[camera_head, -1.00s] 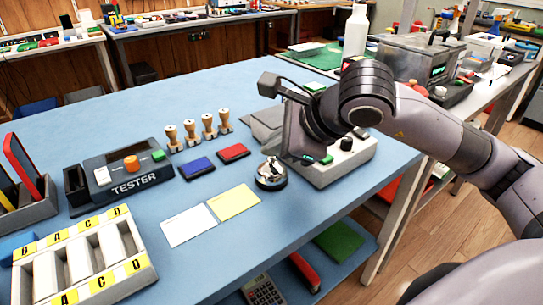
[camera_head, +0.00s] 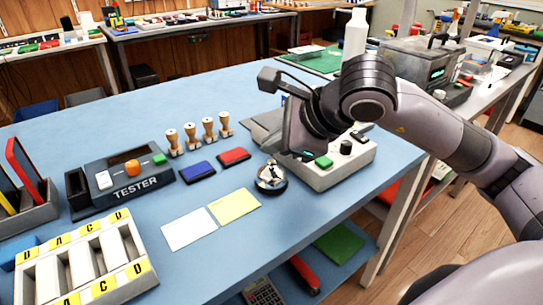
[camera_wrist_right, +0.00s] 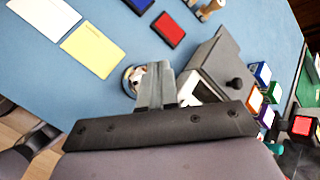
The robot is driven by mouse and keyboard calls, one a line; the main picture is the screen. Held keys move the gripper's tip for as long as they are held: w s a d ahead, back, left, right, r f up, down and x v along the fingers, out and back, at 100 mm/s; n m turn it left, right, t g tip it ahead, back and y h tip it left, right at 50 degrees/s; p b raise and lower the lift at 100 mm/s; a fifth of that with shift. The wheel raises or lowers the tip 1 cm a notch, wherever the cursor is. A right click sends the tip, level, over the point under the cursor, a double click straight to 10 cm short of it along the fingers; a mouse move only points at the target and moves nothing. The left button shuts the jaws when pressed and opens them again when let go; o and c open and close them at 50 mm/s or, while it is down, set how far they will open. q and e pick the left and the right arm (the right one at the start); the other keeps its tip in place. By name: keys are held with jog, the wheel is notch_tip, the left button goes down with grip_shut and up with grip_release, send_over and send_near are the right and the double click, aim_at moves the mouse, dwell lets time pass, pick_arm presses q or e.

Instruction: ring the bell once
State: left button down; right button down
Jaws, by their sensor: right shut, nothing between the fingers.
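The bell (camera_head: 271,178) is a shiny silver dome on a dark base. It stands on the blue table, to the right of the yellow card. My right gripper (camera_head: 287,151) is shut and empty, pointing down above and just behind the bell in the head view, with a gap between them. In the right wrist view the shut fingers (camera_wrist_right: 158,70) cover part of the bell (camera_wrist_right: 129,80), whose left edge shows beside them. My left gripper is not in view.
A grey device (camera_head: 338,172) with a green button and black knob stands right of the bell. The tester (camera_head: 128,182) is farther left.

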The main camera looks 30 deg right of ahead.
jog(key=shift+r, duration=0.1)
notch_tip(320, 180, up, 5)
jog(key=p, duration=0.3)
dwell(0.4)
dwell(0.7)
